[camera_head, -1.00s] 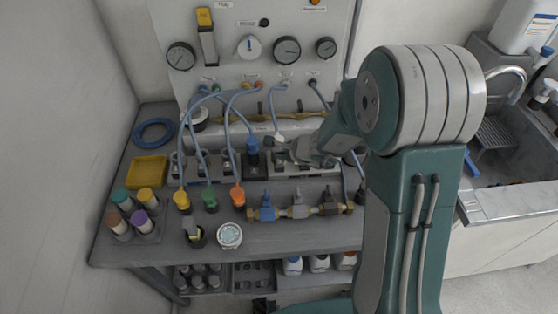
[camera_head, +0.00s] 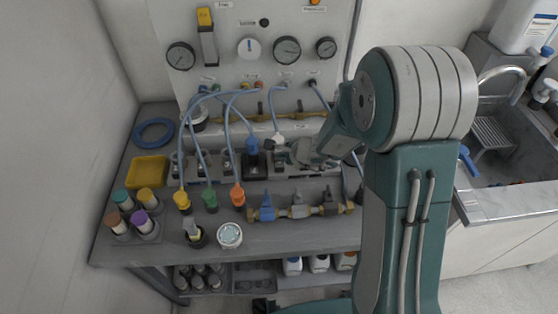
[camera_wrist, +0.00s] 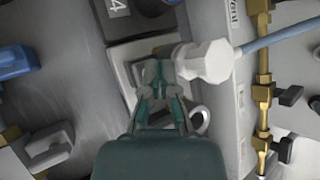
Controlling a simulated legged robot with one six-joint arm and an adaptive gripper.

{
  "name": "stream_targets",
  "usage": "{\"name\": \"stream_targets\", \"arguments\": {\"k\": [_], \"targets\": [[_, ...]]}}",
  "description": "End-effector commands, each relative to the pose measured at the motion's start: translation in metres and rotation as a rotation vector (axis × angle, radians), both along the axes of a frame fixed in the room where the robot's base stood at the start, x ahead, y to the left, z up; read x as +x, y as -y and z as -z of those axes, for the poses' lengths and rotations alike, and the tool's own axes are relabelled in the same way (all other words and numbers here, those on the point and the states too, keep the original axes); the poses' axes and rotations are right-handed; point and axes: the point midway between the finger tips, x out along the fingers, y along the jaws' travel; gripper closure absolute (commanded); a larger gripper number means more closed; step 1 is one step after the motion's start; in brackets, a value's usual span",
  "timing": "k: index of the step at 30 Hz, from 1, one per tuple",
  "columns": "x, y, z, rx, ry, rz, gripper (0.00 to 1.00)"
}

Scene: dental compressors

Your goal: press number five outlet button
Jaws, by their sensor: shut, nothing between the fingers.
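The outlet row (camera_head: 265,167) runs along the back of the bench below the gauge panel. A blue plug (camera_head: 252,145) and a white plug (camera_head: 278,139) stand in it; the white plug (camera_wrist: 205,62) with its blue hose is large in the wrist view. My gripper (camera_head: 290,152) is shut and empty, low over the row just right of the white plug. In the wrist view its fingertips (camera_wrist: 158,72) are over a light outlet plate (camera_wrist: 125,55), close beside the white plug. The fingers cover part of the plate, so contact with a button cannot be told. A label "4" (camera_wrist: 118,4) shows nearby.
Blue hoses rise from the row to the gauge panel (camera_head: 265,60). Blue, grey and black valves on a brass manifold (camera_head: 300,211) stand in front. Yellow, green and orange plugs (camera_head: 210,199) are at left. A brass pipe (camera_wrist: 263,90) runs at right in the wrist view.

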Motion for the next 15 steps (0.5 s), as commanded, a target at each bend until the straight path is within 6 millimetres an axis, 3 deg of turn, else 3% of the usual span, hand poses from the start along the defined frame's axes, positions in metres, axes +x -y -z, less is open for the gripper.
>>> {"name": "stream_targets", "arguments": {"k": [15], "targets": [[0.0002, 0.0, 0.0052, 0.001, 0.0, 0.001, 1.0]]}}
